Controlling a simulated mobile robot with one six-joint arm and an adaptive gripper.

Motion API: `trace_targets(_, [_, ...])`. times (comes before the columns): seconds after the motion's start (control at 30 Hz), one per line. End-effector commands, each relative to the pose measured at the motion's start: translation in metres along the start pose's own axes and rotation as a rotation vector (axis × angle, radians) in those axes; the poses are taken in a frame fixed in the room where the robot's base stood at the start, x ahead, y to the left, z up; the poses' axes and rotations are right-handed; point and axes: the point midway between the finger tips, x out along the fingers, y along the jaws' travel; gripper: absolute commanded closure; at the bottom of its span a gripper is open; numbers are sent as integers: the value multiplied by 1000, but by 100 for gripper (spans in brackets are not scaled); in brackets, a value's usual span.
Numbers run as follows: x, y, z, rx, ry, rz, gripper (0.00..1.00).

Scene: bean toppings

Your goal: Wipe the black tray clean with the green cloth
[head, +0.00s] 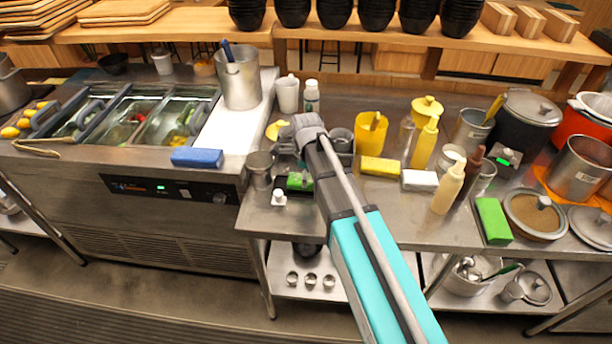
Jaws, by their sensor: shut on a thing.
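My gripper (297,172) points down beneath my wrist near the front edge of the steel counter, partly hidden by my arm. It is shut on the green cloth (300,183), which shows as a small bright green patch below the wrist. The dark edge of the black tray (281,183) shows beside the cloth. Most of the tray is hidden by my arm and gripper, so its surface and any dirt on it cannot be made out. The cloth appears low over or on the tray; contact cannot be told.
A steel cup (259,168) and small white-topped bottle (279,198) stand close to the tray. Yellow block (380,166), white block (419,180), another green block (493,220) and squeeze bottles (448,187) crowd the right. Blue block (197,157) lies left on the refrigerated counter.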

Motion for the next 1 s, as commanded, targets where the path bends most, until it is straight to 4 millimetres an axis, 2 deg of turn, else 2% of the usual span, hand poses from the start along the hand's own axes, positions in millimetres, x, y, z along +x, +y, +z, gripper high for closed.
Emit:
trace_targets(0.03, [-8, 0, 0, 0, 0, 0, 60])
trace_targets(0.6, [-47, 0, 0, 0, 0, 0, 60])
trace_targets(1.0, [-49, 0, 0, 0, 0, 0, 60])
